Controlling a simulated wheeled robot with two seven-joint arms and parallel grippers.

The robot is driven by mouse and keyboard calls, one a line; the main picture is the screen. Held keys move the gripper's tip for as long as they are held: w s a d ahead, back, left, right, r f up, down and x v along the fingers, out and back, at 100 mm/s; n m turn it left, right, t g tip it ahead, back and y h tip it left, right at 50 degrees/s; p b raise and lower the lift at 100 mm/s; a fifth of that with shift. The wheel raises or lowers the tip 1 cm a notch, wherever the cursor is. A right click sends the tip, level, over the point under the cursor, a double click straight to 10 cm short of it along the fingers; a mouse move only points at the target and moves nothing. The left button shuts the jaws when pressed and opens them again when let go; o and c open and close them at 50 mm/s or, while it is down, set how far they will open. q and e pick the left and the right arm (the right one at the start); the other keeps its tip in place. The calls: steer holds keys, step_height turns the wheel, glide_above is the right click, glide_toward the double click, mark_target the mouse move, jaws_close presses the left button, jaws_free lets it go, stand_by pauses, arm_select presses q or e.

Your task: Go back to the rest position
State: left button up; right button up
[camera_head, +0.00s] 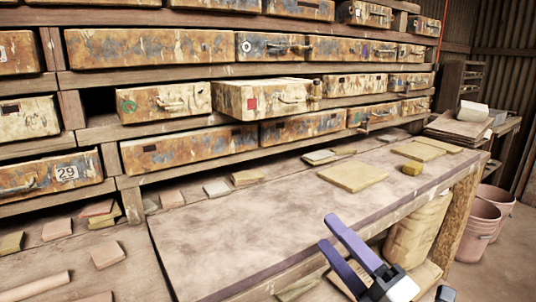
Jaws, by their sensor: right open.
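My right gripper (334,234) shows at the bottom right of the head view, in front of the workbench's front edge. Its two purple fingers are apart, and I see nothing between them. My left gripper is not in view. The workbench (230,225) has a worn, pale brown top and runs from lower left to right. No thing is in contact with the right gripper that I can make out.
A rack of rusty drawers (190,155) stands behind the bench; a drawer with a red square (235,98) juts out. A sack (417,232) and pink buckets (484,218) stand at right.

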steer(key=s+d+f+m+g+h+p, duration=0.1)
steer(key=s+d+f+m+h, duration=0.15)
steer(key=f+m, duration=0.4)
steer(key=s+d+f+m+h, duration=0.1)
steer(key=f+m+h, duration=0.35)
steer(key=f, duration=0.25)
steer(key=s+f+m+g+h+p, duration=0.1)
steer(key=s+f+m+g+p, duration=0.1)
steer(key=s+f+m+g, duration=0.6)
steer(key=s+f+m, duration=0.5)
steer(key=s+f, duration=0.7)
steer(key=f, duration=0.2)
steer(key=shift+s+f+m+g+h, duration=0.15)
steer(key=shift+s+m+g+h, duration=0.15)
steer(key=shift+s+g+h, duration=0.1)
